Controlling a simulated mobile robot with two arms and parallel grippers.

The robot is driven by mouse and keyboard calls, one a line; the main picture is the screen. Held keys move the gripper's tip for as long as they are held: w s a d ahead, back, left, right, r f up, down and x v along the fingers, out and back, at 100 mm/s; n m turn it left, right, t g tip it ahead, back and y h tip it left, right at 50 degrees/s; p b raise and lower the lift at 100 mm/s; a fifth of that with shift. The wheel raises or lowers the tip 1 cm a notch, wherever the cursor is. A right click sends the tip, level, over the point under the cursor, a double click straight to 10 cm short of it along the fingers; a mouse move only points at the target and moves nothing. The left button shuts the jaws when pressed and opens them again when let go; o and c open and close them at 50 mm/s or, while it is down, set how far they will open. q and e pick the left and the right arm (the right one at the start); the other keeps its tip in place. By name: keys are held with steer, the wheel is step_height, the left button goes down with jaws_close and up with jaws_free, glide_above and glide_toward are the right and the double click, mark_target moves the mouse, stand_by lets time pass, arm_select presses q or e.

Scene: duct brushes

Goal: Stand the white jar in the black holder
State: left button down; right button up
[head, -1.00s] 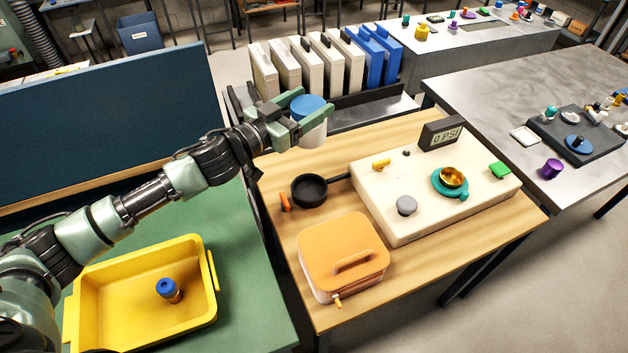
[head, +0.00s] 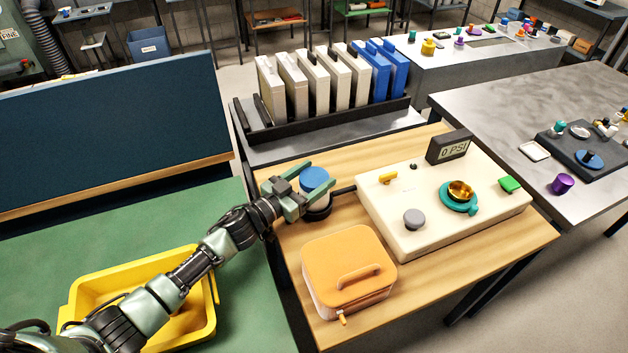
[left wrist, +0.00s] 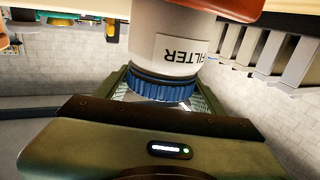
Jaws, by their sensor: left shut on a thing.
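The white jar with a blue lid (head: 314,178) is upright between the fingers of my left gripper (head: 319,177), which is shut on it near the lid. In the left wrist view the jar's white body (left wrist: 160,35) shows upside down with a FILTER label, the blue ribbed lid between the fingers. The round black holder (head: 319,213) is on the wooden table, mostly hidden behind the jar and gripper; its front rim and handle show. The jar is over or in the holder; I cannot tell whether its base touches the bottom. My right gripper is not in view.
An orange lidded box (head: 347,270) stands in front of the holder. A cream panel (head: 405,225) with a gauge reading 0 PSI is to its right. A black rack (head: 330,118) of white and blue cases is behind. A yellow bin (head: 150,270) is at left, partly behind my arm.

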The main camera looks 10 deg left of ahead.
arm_select(q)
steer(key=shift+f, duration=0.4)
steer(key=shift+f, duration=0.1)
steer(key=shift+f, duration=0.3)
steer(key=shift+c, duration=1.1)
jaws_free()
